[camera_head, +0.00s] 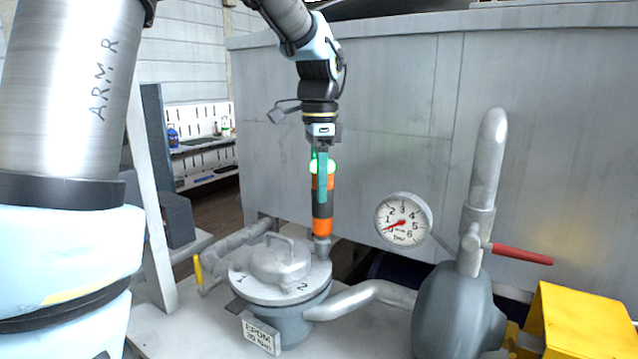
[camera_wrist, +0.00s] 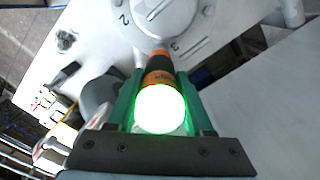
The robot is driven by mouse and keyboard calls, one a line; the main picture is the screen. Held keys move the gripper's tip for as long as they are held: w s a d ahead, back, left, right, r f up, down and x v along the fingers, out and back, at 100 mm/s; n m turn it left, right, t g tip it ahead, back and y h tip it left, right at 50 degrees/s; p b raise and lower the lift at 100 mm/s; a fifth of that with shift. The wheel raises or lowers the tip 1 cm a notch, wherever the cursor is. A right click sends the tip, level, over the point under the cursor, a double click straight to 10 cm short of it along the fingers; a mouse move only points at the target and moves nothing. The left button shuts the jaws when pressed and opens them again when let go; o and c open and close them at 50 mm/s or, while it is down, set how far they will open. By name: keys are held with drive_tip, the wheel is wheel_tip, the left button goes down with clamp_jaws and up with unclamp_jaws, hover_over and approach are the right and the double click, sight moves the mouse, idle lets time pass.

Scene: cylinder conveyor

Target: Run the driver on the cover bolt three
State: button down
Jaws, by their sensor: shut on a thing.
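My gripper (camera_head: 321,195) is shut on the driver (camera_head: 321,212), an upright orange and black tool with a glowing green light at its top. The driver's lower end meets the back right rim of the round grey cover (camera_head: 262,291). In the wrist view my gripper (camera_wrist: 160,82) has its green fingers on both sides of the driver (camera_wrist: 160,78), which points at the cover (camera_wrist: 150,28) close beside the mark 3. The bolt there is hidden under the driver; whether the driver is seated on it cannot be told. Marks 1 and 2 show in the head view.
A pressure gauge (camera_head: 403,220) and a pipe with a red lever (camera_head: 522,254) stand right of the cover. A yellow box (camera_head: 585,322) is at the lower right. A large grey tank wall (camera_head: 390,110) rises behind. A label plate (camera_head: 261,336) hangs in front.

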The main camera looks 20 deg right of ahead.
drive_tip(key=shift+f+b, duration=0.5)
drive_tip(key=shift+f, duration=0.35)
idle(0.6)
drive_tip(key=shift+f+p, duration=0.2)
drive_tip(key=shift+p, duration=0.1)
idle(1.1)
idle(0.5)
drive_tip(key=shift+r+p, duration=1.9)
drive_tip(key=shift+r, duration=0.15)
